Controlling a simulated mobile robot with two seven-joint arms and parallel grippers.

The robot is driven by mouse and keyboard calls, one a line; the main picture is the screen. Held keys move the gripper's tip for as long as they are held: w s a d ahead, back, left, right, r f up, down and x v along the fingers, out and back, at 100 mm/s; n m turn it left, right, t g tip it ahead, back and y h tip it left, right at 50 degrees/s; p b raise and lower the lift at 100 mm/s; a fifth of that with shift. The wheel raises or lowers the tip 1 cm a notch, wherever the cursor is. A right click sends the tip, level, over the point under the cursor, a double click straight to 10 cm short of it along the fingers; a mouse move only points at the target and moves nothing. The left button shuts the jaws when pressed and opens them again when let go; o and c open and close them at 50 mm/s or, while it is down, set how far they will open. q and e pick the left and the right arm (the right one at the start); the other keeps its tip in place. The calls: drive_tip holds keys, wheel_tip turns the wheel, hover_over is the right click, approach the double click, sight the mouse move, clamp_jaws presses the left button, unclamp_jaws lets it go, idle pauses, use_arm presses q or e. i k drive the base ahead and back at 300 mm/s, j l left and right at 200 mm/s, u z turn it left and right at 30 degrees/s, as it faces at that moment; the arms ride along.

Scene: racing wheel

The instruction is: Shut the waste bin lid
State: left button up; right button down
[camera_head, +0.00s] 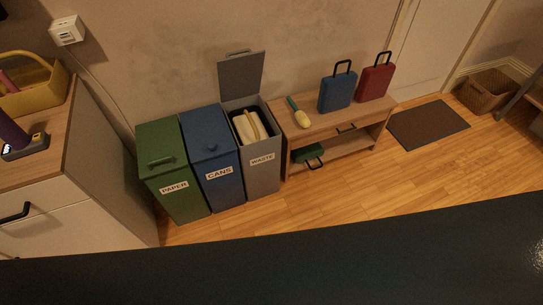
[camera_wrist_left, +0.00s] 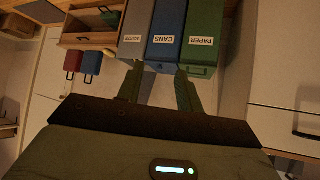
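The grey waste bin (camera_head: 263,180) stands at the right end of a row of three bins. Its grey lid (camera_head: 241,76) is open and stands upright at the back against the wall, with a handle at its top edge. A pale bag-like item (camera_head: 243,128) shows inside the opening. In the left wrist view, the waste bin (camera_wrist_left: 134,24) is at the top, beyond my fingers; its lid is not visible there. My left gripper (camera_wrist_left: 158,78) is open and empty, its two fingers apart, short of the bins. My right gripper is not in view.
A blue cans bin (camera_head: 217,172) and green paper bin (camera_head: 173,190) stand closed to the left. A wooden bench (camera_head: 325,122) with blue and red cases stands right of the waste bin. A cabinet (camera_head: 75,190) is at left. Floor in front is clear.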

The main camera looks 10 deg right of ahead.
sight(239, 76)
drive_tip(key=i+l, duration=0.3)
drive_tip(key=i+l+u, duration=0.15)
drive_tip(key=i+l, duration=0.15)
drive_tip(key=l, duration=0.15)
drive_tip(key=i+l, duration=0.25)
drive_tip(key=l, duration=0.2)
drive_tip(key=i+l+u, duration=0.15)
drive_tip(key=i+l, duration=0.4)
drive_tip(key=l, duration=0.3)
